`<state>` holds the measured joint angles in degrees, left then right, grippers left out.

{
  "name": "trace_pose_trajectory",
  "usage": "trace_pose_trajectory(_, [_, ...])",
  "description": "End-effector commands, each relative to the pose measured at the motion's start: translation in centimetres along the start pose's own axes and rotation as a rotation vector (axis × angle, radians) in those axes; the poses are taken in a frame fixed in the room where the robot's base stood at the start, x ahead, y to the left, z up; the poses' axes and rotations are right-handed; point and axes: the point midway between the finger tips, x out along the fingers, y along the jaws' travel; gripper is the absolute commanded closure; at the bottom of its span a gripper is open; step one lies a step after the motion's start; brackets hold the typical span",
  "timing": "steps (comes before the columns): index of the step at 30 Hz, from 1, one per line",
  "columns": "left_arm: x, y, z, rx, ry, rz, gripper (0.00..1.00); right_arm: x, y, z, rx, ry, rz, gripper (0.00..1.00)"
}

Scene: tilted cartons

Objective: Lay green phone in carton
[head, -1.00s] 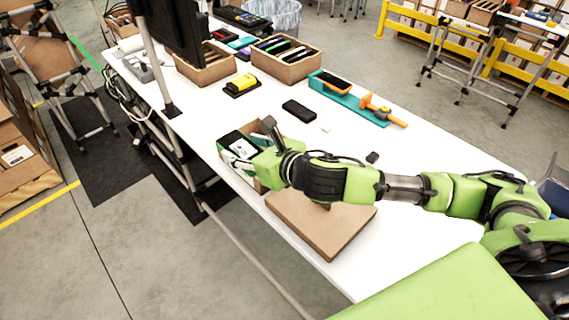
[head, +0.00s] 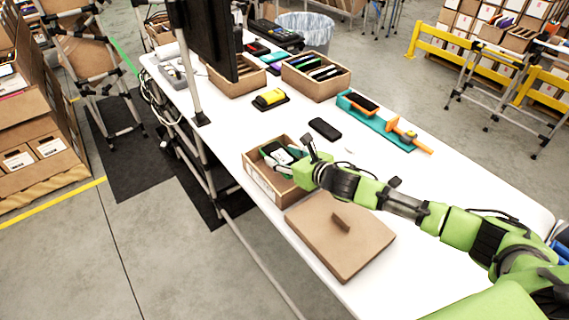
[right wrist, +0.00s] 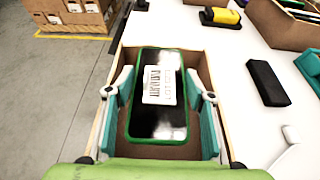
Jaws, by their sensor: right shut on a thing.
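The green phone (right wrist: 158,118), with a green rim, dark screen and white label, is between the teal fingers of my right gripper (right wrist: 158,100). The head view shows the phone (head: 281,155) in the mouth of the open brown carton (head: 263,182), with my right gripper (head: 287,160) reaching in from the right. In the right wrist view the carton's walls (right wrist: 205,68) surround the phone and fingers. A strip of carton floor shows below the phone; I cannot tell whether the phone touches it. My left gripper is not in view.
A flat cardboard lid with a handle (head: 338,245) lies on the white table (head: 425,275) just in front of the carton. A black block (head: 325,128), a yellow device (head: 269,98) and a teal tray (head: 375,120) stand behind it. Boxes with contents (head: 316,84) stand further back.

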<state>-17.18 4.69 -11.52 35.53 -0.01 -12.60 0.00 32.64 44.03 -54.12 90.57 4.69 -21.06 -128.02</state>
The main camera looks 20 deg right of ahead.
Motion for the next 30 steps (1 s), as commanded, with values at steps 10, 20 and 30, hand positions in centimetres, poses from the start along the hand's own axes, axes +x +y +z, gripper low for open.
trace_pose_trajectory(10, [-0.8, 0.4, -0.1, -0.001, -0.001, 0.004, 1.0, 1.6, -0.6, -2.7, 0.005, 0.001, 0.0, 0.77])
trace_pose_trajectory(20, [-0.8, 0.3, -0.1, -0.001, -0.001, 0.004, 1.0, 1.9, -0.6, -3.4, 0.0, -0.002, 0.0, 0.77])
trace_pose_trajectory(30, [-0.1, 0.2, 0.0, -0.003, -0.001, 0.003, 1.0, 2.3, -0.6, -4.3, 0.0, -0.001, 0.001, 0.77])
